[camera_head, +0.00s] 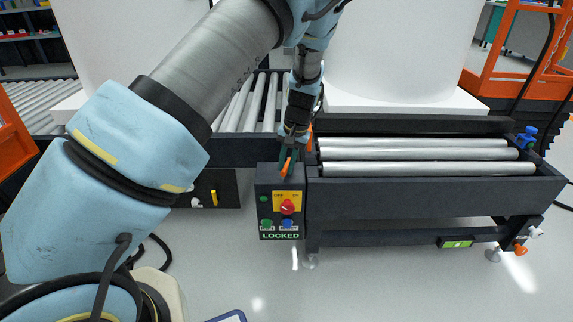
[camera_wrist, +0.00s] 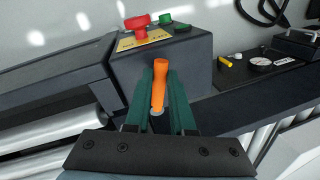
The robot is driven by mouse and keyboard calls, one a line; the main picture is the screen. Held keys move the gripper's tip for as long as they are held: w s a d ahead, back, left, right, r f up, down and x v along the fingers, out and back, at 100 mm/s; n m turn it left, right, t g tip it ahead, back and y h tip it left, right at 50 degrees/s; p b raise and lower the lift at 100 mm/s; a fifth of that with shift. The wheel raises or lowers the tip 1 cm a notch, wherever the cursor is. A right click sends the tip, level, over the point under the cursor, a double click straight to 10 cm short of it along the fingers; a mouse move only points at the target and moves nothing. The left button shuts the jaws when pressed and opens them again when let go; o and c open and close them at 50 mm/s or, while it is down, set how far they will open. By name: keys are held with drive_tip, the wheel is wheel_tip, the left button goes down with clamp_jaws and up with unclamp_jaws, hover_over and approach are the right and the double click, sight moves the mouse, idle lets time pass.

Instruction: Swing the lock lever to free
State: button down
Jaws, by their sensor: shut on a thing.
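The lock lever is an orange handle (camera_wrist: 159,88) that stands between the two green fingers of my gripper (camera_wrist: 160,100) in the wrist view. My gripper is shut on it. In the head view my gripper (camera_head: 290,160) is at the top of the dark control box (camera_head: 262,185), and an orange piece of the lever (camera_head: 285,167) shows beside the fingers. The box carries a red knob (camera_head: 287,207) on a yellow plate, green and blue buttons, and a label (camera_head: 280,236) reading LOCKED. The lever's lower end is partly hidden by the fingers.
A roller conveyor (camera_head: 430,168) extends right of the box, with a large white tank (camera_head: 400,50) on a white base behind. More rollers (camera_head: 250,100) lie behind my arm. Orange frames (camera_head: 515,50) stand at the right. The floor in front of the box is clear.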

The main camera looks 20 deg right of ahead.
drive_tip(key=shift+w+a+r+m+p, duration=0.1)
drive_tip(key=shift+w+a+m+p, duration=0.2)
drive_tip(key=shift+m+p, duration=0.4)
drive_tip(key=shift+w+a+r+m+p, duration=0.1)
drive_tip(key=shift+w+a+m+p, duration=0.2)
drive_tip(key=shift+m+p, duration=0.35)
drive_tip(key=m+p, duration=0.1)
drive_tip(key=m, duration=0.1)
drive_tip(key=w+m+h, duration=0.1)
drive_tip(key=m, duration=0.1)
drive_tip(key=shift+w+a+t+p, duration=0.3)
drive_tip(key=shift+a+p, duration=0.1)
drive_tip(key=w+m+p, duration=0.1)
drive_tip(key=m+p, duration=0.1)
drive_tip(key=m, duration=0.1)
drive_tip(key=shift+w+a+m+h, duration=0.1)
drive_tip(key=shift+w+m+h, duration=0.15)
drive_tip(key=shift+w+h, duration=0.15)
drive_tip(key=shift+w+d+f+m+h+p, duration=0.15)
drive_tip(key=shift+w+m+p, duration=0.2)
drive_tip(key=shift+m, duration=0.35)
drive_tip(key=shift+w+r+m+h+p, duration=0.1)
drive_tip(key=shift+w+m+p, duration=0.15)
drive_tip(key=shift+m+p, duration=0.35)
drive_tip(key=shift+w+d+f+m+h+p, duration=0.15)
drive_tip(key=shift+w+m+p, duration=0.15)
drive_tip(key=shift+m, duration=0.5)
drive_tip(key=c, duration=0.8)
unclamp_jaws()
drive_tip(key=shift+a, duration=0.1)
